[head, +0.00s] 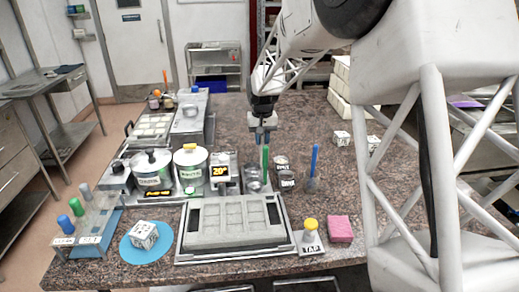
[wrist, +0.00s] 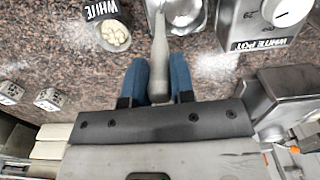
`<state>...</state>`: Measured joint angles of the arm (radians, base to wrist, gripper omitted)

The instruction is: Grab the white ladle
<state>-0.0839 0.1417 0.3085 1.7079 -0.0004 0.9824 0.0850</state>
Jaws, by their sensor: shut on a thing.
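My gripper (head: 263,130) points down above the bench, behind and right of the pot marked WHITE. In the wrist view its two blue fingers (wrist: 160,84) are shut on the pale grey-white handle of the white ladle (wrist: 159,50), one finger on each side. The handle runs up the picture to shiny metal at the top edge, where the ladle's lower end is cut off or hard to make out. In the head view the ladle is mostly hidden around the gripper and a green upright handle (head: 265,159) just below it.
A cup of white pieces (wrist: 115,34) is close by. A blue-handled tool (head: 313,165) stands to the right. A grey mould tray (head: 235,221) lies in front.

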